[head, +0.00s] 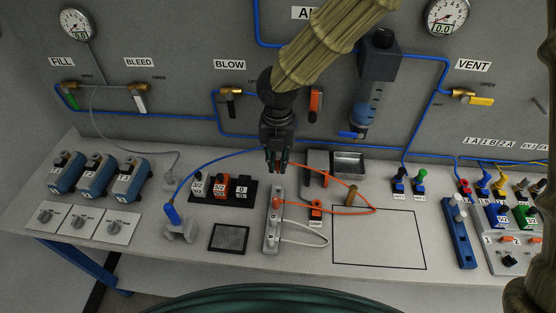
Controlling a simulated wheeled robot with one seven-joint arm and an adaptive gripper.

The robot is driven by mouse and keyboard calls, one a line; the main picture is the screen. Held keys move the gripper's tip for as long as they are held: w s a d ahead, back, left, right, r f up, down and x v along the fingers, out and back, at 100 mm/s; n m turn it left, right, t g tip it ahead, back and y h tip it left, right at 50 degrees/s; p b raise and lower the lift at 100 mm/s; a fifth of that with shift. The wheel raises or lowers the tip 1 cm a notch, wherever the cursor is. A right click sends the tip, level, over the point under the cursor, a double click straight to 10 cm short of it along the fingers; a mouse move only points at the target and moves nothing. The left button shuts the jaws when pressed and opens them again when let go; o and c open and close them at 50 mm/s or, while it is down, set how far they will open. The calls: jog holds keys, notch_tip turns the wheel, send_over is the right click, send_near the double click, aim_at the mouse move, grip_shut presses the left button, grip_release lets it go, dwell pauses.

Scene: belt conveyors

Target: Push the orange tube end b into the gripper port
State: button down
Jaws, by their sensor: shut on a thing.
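My gripper (277,167) points down above the back middle of the bench. It is shut on one end of the orange tube (345,181); the held end itself is mostly hidden by the fingers. I cannot tell which port is the gripper port. A small orange fitting (316,208) with an unreadable label stands right of the block.
A white tube (318,233) loops from the grey block. Black, orange and white labelled units (220,187) stand left of it. A blue tube (205,164) arcs behind them. A black-outlined area (380,240) to the right is mostly bare. Gauges, valves and blue piping line the wall.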

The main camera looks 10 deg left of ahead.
jog(key=shift+d, duration=0.2)
jog(key=s+d+f+p, duration=0.1)
jog(key=s+d+f, duration=0.2)
jog(key=d, duration=0.8)
jog(key=shift+s, duration=0.2)
dwell(0.7)
jog(key=shift+d, duration=0.1)
jog(key=shift+f, duration=0.15)
jog(key=shift+f+b, duration=0.9)
jog(key=shift+f, duration=1.2)
jog(key=shift+p, duration=0.65)
jog(key=shift+f+p, duration=0.4)
jog(key=shift+f, duration=0.55)
dwell(1.8)
